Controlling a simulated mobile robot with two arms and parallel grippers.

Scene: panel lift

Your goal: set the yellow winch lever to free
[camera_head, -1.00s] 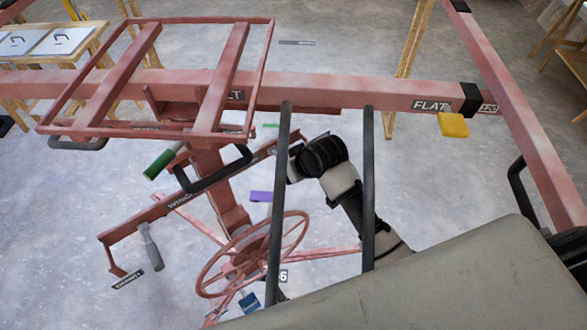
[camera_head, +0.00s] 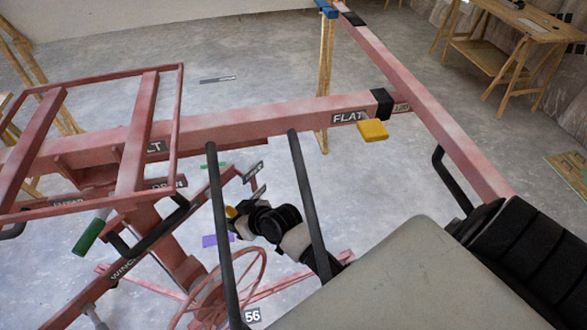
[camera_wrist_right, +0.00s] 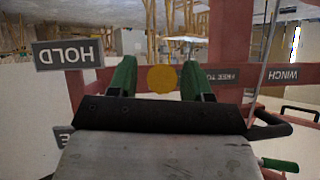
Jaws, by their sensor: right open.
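The yellow round knob of the winch lever (camera_wrist_right: 161,79) shows between the two green fingers of my right gripper (camera_wrist_right: 160,66) in the right wrist view. The fingers are apart, with visible gaps on both sides of the knob. I cannot tell how deep the knob sits between them. In the head view a small yellow patch of the lever (camera_head: 231,212) shows beside the end of my right gripper (camera_head: 240,224), near the red beam; the fingertips are too small to make out. A HOLD label (camera_wrist_right: 68,54) and a WINCH label (camera_wrist_right: 280,76) appear upside down. My left gripper is out of view.
The red lift frame (camera_head: 235,120) spans the head view. A yellow tab (camera_head: 373,130) hangs by its FLAT label. A green handle (camera_head: 91,236) and a red handwheel (camera_head: 225,290) are left and below my right arm. Dark upright bars (camera_head: 307,190) stand close by.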

